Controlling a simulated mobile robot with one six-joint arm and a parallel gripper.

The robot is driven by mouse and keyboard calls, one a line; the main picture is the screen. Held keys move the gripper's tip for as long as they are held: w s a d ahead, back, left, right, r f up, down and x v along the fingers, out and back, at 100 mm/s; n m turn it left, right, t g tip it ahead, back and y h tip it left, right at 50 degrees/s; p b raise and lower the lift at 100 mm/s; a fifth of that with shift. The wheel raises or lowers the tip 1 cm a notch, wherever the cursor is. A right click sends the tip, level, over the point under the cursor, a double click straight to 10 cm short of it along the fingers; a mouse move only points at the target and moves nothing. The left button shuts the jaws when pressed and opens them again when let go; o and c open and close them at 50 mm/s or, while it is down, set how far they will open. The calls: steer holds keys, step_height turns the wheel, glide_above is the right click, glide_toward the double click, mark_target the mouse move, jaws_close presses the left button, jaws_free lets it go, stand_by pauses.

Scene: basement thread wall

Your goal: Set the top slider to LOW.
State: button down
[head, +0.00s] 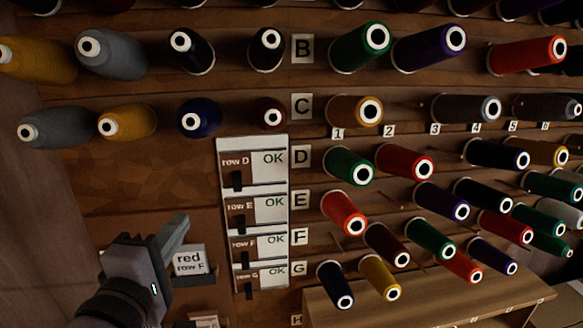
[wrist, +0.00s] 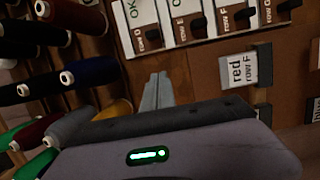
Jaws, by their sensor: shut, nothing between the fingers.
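A white panel (head: 253,146) hangs on the wooden wall with stacked slider strips marked row D, row E, row F and row G. The top slider, row D, has a black knob (head: 237,180) near its left end, and OK shows on its right part. No LOW marking is visible. In the wrist view the panel appears turned, with the row D knob (wrist: 151,40) at the left. My gripper (head: 182,224) is shut and empty, left of the panel and below the row D strip. Its fingertips also show in the wrist view (wrist: 158,78), apart from the panel.
A card reading "red row F" (head: 190,261) sits in a holder just right of my gripper. Thread spools (head: 350,165) stick out on pegs to the right and above. A wooden ledge (head: 430,297) juts out at lower right. The wall left of the panel is mostly bare.

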steer(key=shift+a, duration=0.1)
steer(key=p, duration=0.2)
glide_toward(229, 179)
steer(key=w+a, duration=0.2)
steer(key=a, duration=0.2)
steer(key=w+d, duration=0.2)
steer(key=d, duration=0.1)
steer(key=shift+d+r, duration=0.1)
steer(key=shift+d, duration=0.1)
steer(key=shift+w+d, duration=0.15)
steer(key=shift+d, duration=0.25)
